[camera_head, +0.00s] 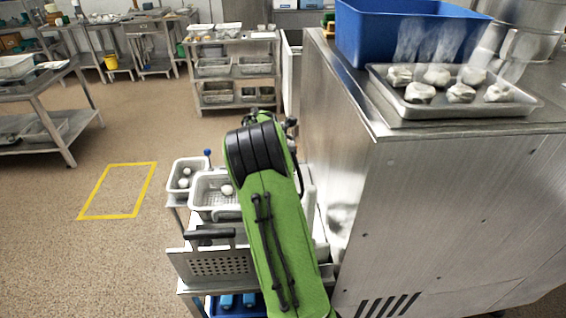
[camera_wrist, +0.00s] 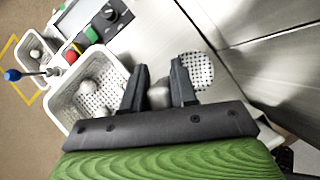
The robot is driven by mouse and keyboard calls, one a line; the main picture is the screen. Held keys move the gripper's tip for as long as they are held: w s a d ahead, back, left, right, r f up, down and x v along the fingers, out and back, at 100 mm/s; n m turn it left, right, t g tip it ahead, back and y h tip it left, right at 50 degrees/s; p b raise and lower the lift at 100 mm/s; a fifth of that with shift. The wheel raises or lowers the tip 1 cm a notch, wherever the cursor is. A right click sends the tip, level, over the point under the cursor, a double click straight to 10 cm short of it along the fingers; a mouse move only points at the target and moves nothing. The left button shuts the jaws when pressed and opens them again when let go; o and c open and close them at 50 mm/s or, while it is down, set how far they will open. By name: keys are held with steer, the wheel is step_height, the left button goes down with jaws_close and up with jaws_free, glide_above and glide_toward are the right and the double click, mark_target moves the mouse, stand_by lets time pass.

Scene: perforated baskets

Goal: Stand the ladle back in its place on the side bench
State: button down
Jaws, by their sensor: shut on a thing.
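In the wrist view my gripper (camera_wrist: 160,75) has its two black fingers closed about a grey piece (camera_wrist: 158,96), which seems to be part of the ladle. A round, perforated, pale metal disc (camera_wrist: 197,70), apparently the ladle's head, shows just right of the fingertips. The join between disc and grey piece is hidden by the right finger. In the head view my green arm hides the gripper and the ladle. The side bench and the ladle's place cannot be made out with certainty.
A white perforated basket (camera_wrist: 62,112) with round white pieces lies left of my gripper; a smaller one (camera_wrist: 28,62) stands beyond. A blue-knobbed rod (camera_wrist: 12,75) sticks out there. A steel cabinet (camera_head: 450,200) bounds the right side, bearing a tray (camera_head: 460,109). Floor at left is open.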

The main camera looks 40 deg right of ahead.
steer(key=shift+f, duration=0.4)
steer(key=c, duration=0.8)
jaws_free()
steer(key=p+v, duration=0.1)
steer(key=v, duration=1.4)
steer(key=shift+a+r, duration=0.25)
steer(key=shift+r, duration=0.1)
